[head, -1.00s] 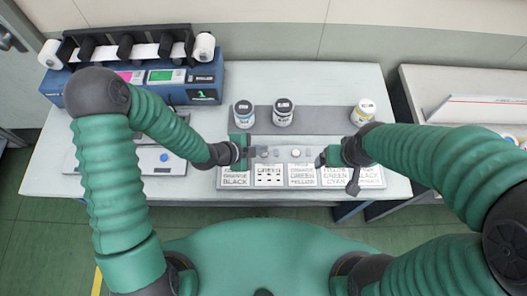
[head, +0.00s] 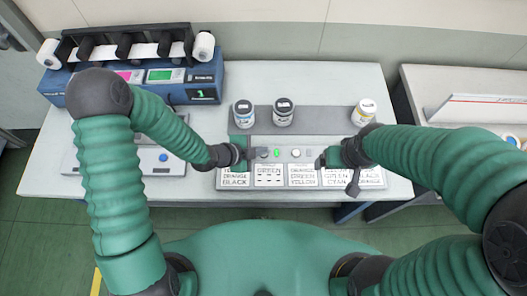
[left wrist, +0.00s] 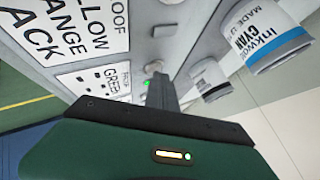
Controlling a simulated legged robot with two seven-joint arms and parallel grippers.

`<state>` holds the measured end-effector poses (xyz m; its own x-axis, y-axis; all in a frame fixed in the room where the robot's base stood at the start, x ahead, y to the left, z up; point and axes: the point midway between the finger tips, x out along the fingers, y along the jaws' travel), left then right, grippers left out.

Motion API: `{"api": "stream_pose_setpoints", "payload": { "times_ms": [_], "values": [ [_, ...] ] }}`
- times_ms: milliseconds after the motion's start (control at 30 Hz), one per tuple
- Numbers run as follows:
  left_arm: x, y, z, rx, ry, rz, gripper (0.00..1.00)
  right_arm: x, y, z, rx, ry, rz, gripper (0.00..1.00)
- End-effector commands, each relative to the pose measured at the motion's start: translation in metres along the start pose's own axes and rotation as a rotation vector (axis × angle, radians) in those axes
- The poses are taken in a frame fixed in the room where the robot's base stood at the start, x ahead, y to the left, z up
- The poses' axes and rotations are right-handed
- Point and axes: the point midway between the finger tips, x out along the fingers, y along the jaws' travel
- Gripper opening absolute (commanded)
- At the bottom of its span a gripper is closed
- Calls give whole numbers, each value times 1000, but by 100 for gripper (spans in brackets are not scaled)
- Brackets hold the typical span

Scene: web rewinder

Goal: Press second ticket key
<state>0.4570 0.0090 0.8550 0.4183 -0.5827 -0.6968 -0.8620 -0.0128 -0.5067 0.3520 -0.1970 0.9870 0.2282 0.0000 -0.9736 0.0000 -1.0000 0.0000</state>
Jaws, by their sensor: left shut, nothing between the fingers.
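A row of ticket cards lies along the front of a grey panel (head: 212,181). The second card (head: 268,175) reads GREEN on top with small marks below. Above it a small round key (head: 277,153) glows green; a green light (left wrist: 148,83) also shows by the fingers in the left wrist view. A white round key (head: 295,153) sits to its right. My left gripper (head: 262,153) is shut and empty, its tip just left of the green key; I cannot tell if they touch. My right gripper (head: 320,161) is over the panel near the fourth card; its finger gap is unclear.
Three ink bottles stand on the grey strip behind the keys: cyan (head: 243,114), black (head: 283,112) and yellow (head: 363,112). A blue machine (head: 205,88) with paper rolls stands at the back left. A white device (head: 150,160) lies left of the panel.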

Motion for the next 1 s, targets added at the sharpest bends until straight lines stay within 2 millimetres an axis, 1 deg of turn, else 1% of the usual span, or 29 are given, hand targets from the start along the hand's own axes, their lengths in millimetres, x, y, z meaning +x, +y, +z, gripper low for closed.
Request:
{"api": "stream_pose_setpoints", "payload": {
  "times_ms": [300,600,900,1000],
  "values": [
    [0,0,0,0,-1,1,0,0,0,0,0,0,0,86],
    [-10,-7,-7,1,-1,1,0,-12,0,-3,0,0,0,86],
    [-10,-8,-8,0,0,1,0,-12,0,-3,0,0,0,86],
    [-13,-9,-9,0,0,0,0,-14,0,-3,0,0,0,86]
  ]
}}
